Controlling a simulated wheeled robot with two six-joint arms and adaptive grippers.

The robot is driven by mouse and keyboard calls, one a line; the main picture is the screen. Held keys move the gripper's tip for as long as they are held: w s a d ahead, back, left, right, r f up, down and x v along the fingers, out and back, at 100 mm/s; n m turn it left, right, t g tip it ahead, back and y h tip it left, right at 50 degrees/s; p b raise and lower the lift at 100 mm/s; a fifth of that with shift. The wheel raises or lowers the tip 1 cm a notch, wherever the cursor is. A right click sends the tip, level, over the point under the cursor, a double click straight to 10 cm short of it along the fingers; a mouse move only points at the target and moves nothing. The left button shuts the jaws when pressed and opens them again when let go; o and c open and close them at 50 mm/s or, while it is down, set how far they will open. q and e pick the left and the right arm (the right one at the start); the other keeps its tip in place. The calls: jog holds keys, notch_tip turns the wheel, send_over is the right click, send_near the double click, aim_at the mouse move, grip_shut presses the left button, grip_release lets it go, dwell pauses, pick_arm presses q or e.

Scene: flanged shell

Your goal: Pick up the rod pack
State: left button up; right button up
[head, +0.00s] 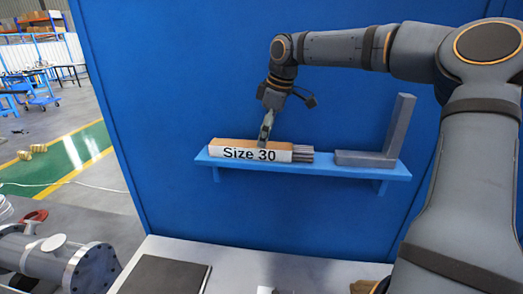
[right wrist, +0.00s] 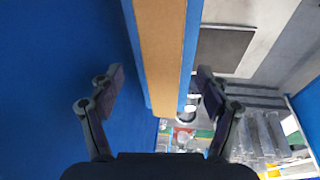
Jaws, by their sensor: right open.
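The rod pack (head: 232,152) is a long brown box with a white "Size 30" label and grey rods showing at its right end. It lies on the blue wall shelf (head: 350,170). My right gripper (head: 266,128) points down at the middle of the pack in the head view. In the right wrist view the pack's brown top (right wrist: 162,50) runs between the two open fingers (right wrist: 159,82), with a gap on each side. Whether the fingertips reach below its top edge is hard to tell. My left gripper is not in view.
A grey L-shaped bracket (head: 385,145) stands on the shelf to the right of the pack. The blue wall (head: 180,60) is close behind. Below is a light table (head: 240,265) with a dark flat plate (head: 165,275). A grey flanged shell (head: 60,262) lies at lower left.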

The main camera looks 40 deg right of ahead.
aim_at(261, 150)
jog(key=f, duration=0.2)
jog(key=a+f, duration=0.1)
jog(key=shift+w+p, duration=0.3)
jog(key=shift+w, duration=0.1)
jog(key=shift+w+d+f, duration=0.15)
jog(key=shift+f, duration=0.05)
grip_shut()
jog(key=shift+r, duration=0.15)
